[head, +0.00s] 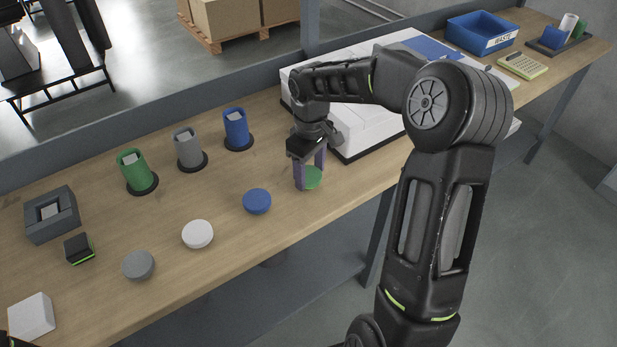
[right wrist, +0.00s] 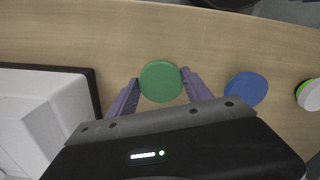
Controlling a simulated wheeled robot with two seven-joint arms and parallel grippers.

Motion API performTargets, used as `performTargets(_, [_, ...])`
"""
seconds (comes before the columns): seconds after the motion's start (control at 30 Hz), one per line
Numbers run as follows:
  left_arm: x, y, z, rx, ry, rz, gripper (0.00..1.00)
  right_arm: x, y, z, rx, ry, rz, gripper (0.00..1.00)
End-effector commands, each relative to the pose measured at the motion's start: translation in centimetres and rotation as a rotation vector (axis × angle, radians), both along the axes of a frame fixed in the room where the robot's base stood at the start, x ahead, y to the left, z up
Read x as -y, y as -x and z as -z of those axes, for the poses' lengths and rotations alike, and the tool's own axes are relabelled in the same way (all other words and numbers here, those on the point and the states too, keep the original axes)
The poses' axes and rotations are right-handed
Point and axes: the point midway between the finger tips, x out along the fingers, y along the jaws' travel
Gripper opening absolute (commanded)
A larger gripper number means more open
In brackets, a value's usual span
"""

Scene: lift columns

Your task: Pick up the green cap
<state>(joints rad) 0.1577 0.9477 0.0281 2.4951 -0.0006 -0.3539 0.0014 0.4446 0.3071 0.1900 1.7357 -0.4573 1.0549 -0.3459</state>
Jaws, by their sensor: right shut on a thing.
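The green cap (head: 313,178) is a flat round disc at the right end of a row of caps on the wooden bench. My right gripper (head: 309,180) points down over it, with its purple fingers on either side. In the right wrist view the green cap (right wrist: 160,81) sits between the fingertips (right wrist: 160,78), which close on its edges. I cannot tell whether the cap is clear of the bench.
A blue cap (head: 257,201), a white cap (head: 198,234) and a grey cap (head: 139,265) lie along the bench. Green (head: 133,172), grey (head: 187,149) and blue (head: 236,128) cylinders stand behind. A large white unit (head: 345,140) is close on the right.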

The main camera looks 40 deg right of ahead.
Motion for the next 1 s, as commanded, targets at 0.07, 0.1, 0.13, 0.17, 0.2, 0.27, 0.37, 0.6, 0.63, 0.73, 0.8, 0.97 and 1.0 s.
performTargets(0.07, [0.0, 0.0, 0.0, 0.000, 0.000, 0.000, 0.76, 0.0, 0.0, 0.0, 0.000, 0.000, 0.000, 0.34])
performTargets(0.1, [0.0, 0.0, 0.0, 0.000, 0.000, 0.000, 0.76, 0.0, 0.0, 0.0, 0.000, 0.000, 0.000, 0.31])
performTargets(0.13, [0.0, 0.0, 0.0, 0.000, 0.000, 0.000, 0.76, 0.0, 0.0, 0.0, 0.000, 0.000, 0.000, 0.28])
performTargets(0.17, [0.0, 0.0, 0.0, 0.000, 0.000, 0.000, 0.76, 0.0, 0.0, 0.0, 0.000, 0.000, 0.000, 0.26])
performTargets(0.2, [0.0, 0.0, 0.0, 0.000, 0.000, 0.000, 0.76, 0.0, 0.0, 0.0, 0.000, 0.000, 0.000, 0.23])
performTargets(0.27, [0.0, 0.0, 0.0, 0.000, 0.000, 0.000, 0.76, 0.0, 0.0, 0.0, 0.000, 0.000, 0.000, 0.18])
performTargets(0.37, [0.0, 0.0, 0.0, 0.000, 0.000, 0.000, 0.76, 0.0, 0.0, 0.0, 0.000, 0.000, 0.000, 0.18])
performTargets(0.6, [0.0, 0.0, 0.1, 0.000, 0.000, 0.000, 0.76, 0.0, -0.1, -0.6, 0.003, 0.001, 0.000, 0.18])
performTargets(0.63, [0.0, 0.0, 0.1, 0.000, 0.000, 0.000, 0.76, 0.0, -0.1, -0.9, 0.003, 0.001, 0.000, 0.18])
performTargets(0.73, [0.0, 0.0, 0.3, 0.001, 0.001, 0.001, 0.76, 0.0, -0.1, -2.2, 0.004, 0.002, -0.001, 0.18])
performTargets(0.8, [0.0, 0.0, 0.4, 0.001, 0.001, 0.001, 0.76, 0.0, -0.1, -3.5, 0.005, 0.002, 0.000, 0.18])
performTargets(0.97, [0.0, -0.1, 0.7, 0.001, 0.001, 0.001, 0.76, 0.0, -0.1, -6.8, 0.005, 0.003, 0.000, 0.18])
performTargets(1.0, [0.0, -0.1, 0.8, 0.001, 0.001, 0.001, 0.76, 0.0, -0.1, -7.4, 0.005, 0.002, -0.001, 0.18])
